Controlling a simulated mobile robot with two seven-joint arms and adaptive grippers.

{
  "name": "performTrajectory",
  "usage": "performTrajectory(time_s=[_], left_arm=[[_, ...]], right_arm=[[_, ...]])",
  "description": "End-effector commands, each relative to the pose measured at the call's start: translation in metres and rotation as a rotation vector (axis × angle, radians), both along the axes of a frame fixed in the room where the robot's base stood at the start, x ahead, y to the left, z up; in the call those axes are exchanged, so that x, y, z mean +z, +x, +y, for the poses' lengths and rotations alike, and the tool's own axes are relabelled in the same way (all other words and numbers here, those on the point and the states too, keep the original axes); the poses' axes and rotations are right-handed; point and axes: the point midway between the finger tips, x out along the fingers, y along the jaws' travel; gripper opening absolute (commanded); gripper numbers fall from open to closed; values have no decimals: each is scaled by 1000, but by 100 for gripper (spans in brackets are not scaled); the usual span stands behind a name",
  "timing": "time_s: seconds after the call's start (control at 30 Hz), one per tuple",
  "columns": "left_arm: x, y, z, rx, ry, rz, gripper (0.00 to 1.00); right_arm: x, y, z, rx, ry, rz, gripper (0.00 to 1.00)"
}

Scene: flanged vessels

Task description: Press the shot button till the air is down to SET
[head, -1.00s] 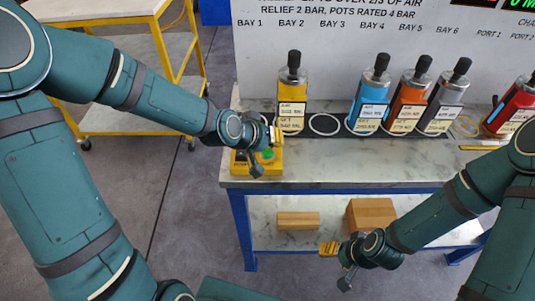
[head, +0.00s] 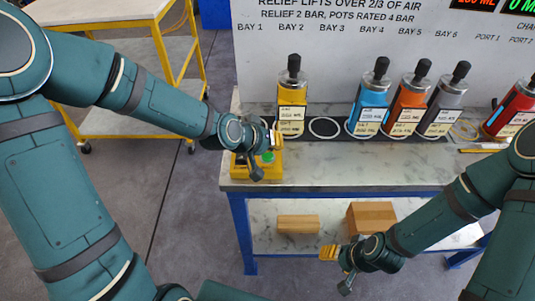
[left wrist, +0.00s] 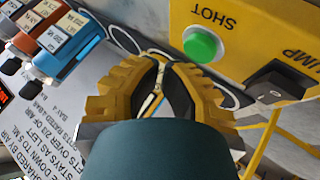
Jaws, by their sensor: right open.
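The yellow control box (head: 238,171) sits at the bench's front left corner. Its green SHOT button (head: 268,156) shows in the head view and, beside a black DUMP switch (left wrist: 282,88), in the left wrist view (left wrist: 202,44). My left gripper (head: 277,138) is over the box, apart from the button in the left wrist view; its yellow fingers (left wrist: 161,68) look shut with nothing held. My right gripper (head: 328,252) is open and empty, low in front of the bench. A yellow flanged vessel (head: 291,93) stands just behind the box, with a label too small to read.
Blue (head: 373,95), orange (head: 411,93) and grey (head: 446,97) vessels stand along the bay row; a red one (head: 517,105) is at the right. Red (head: 473,4) and green (head: 520,5) displays are cut off at the top.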

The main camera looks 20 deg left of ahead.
Motion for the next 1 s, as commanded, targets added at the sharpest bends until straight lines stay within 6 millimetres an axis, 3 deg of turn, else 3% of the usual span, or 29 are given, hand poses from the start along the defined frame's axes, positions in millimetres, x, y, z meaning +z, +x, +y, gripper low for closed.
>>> performTrajectory(time_s=[1.0], left_arm=[[-9, 0, 0, 0, 0, 0, 0]], right_arm=[[-9, 0, 0, 0, 0, 0, 55]])
